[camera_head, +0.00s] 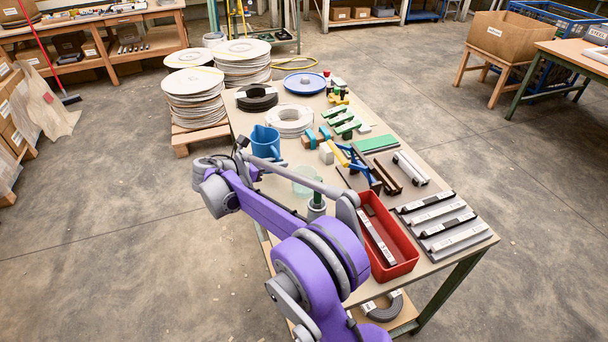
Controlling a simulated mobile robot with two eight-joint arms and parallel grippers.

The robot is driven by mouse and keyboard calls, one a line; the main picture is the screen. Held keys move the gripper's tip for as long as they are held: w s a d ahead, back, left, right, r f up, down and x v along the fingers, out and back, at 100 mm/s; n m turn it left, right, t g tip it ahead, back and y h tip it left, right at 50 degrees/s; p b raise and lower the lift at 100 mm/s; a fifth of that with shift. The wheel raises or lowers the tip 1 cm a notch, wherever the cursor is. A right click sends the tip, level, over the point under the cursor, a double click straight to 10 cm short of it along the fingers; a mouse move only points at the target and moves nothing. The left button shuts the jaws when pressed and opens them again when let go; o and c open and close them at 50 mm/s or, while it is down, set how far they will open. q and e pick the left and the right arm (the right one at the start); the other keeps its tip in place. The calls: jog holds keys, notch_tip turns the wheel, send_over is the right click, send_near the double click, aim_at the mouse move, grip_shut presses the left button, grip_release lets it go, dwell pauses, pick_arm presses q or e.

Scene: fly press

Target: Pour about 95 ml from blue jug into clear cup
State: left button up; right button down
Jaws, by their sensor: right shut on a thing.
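The blue jug (266,140) stands out near the left edge of the workbench, and looks about upright. My right gripper (249,157) is at the jug's near left side, shut on it; the grip itself is small and partly hidden by my arm. The clear cup (304,180), pale greenish and see-through, is on the bench to the right of and nearer than the jug. My purple right arm partly covers the cup's lower side. The liquid levels in jug and cup cannot be made out. My left gripper is not in view.
A white cable coil (290,119) lies behind the jug. Small blue-and-beige blocks (318,136) and a blue-framed tool (357,165) stand right of the cup. A red bin (403,262) is nearer. Stacked discs (195,97) stand left of the bench.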

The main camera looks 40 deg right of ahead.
jog(key=shift+r, duration=0.15)
jog(key=shift+s+d+r+m+t+y+p, duration=0.15)
jog(key=shift+m+t+y+p, duration=0.3)
jog(key=shift+m+t, duration=0.7)
jog(key=shift+s+f+m+t+y+p, duration=0.1)
jog(key=shift+s+m+t+y+p, duration=0.35)
jog(key=shift+m+t, duration=0.7)
jog(key=shift+s+d+r+m+t+y+p, duration=0.1)
jog(key=shift+m+t+y+p, duration=0.15)
jog(key=shift+m+t+y, duration=0.85)
jog(key=shift+w+m+h, duration=0.1)
jog(key=shift+m+h, duration=0.3)
jog(key=shift+h, duration=0.1)
